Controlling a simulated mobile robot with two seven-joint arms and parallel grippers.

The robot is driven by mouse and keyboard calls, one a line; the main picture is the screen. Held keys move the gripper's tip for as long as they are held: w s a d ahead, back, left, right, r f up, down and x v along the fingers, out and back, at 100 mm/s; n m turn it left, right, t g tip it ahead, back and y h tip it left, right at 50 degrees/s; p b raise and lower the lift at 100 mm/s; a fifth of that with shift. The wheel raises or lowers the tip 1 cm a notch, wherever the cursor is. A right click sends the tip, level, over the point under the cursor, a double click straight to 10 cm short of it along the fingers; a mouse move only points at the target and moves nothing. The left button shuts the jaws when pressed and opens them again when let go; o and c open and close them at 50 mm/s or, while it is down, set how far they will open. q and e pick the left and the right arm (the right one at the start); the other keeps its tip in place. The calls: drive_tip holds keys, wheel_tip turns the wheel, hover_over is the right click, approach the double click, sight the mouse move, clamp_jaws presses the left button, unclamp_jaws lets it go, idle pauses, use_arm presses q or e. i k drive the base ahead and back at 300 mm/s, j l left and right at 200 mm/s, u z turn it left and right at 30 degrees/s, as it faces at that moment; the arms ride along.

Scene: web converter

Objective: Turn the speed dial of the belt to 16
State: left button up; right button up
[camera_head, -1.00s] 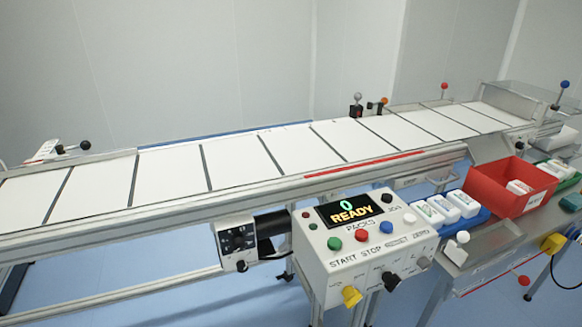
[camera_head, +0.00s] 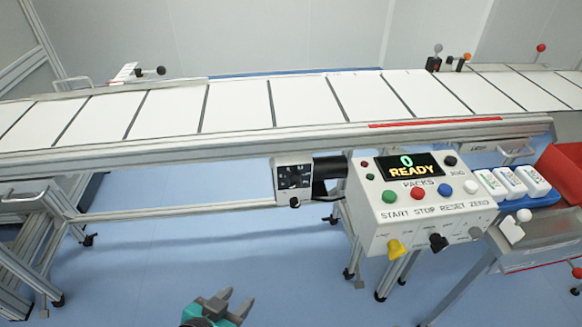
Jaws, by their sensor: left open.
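The conveyor belt (camera_head: 240,105) runs across the view with white panels and dark cross bars. Below its near rail hangs a small grey box with a dark face (camera_head: 293,177) and a small dark knob (camera_head: 295,202) at its lower edge; its marks are too small to read. A white control box (camera_head: 410,212) stands to its right, with a yellow knob (camera_head: 397,248) and a black knob (camera_head: 438,242) on its front. I cannot tell which is the speed dial. My left gripper (camera_head: 234,299) is open and empty at the bottom, below and left of the grey box, apart from everything. My right gripper is out of view.
The control box's display (camera_head: 410,167) reads 0 READY, above START, STOP, RESET and ZERO buttons. White packs (camera_head: 513,182) lie in a blue tray at right, beside a red bin (camera_head: 560,165). Frame legs stand at left; blue floor (camera_head: 140,265) is free below the belt.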

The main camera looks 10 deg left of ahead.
sight(295, 181)
drive_tip(key=i+j+z, duration=0.2)
drive_tip(key=j, duration=0.25)
drive_tip(key=j+z, duration=0.15)
drive_tip(key=j, duration=0.25)
drive_tip(key=i+j+z, duration=0.2)
drive_tip(key=j, duration=0.3)
drive_tip(key=k+l, duration=0.05)
drive_tip(key=k, duration=0.05)
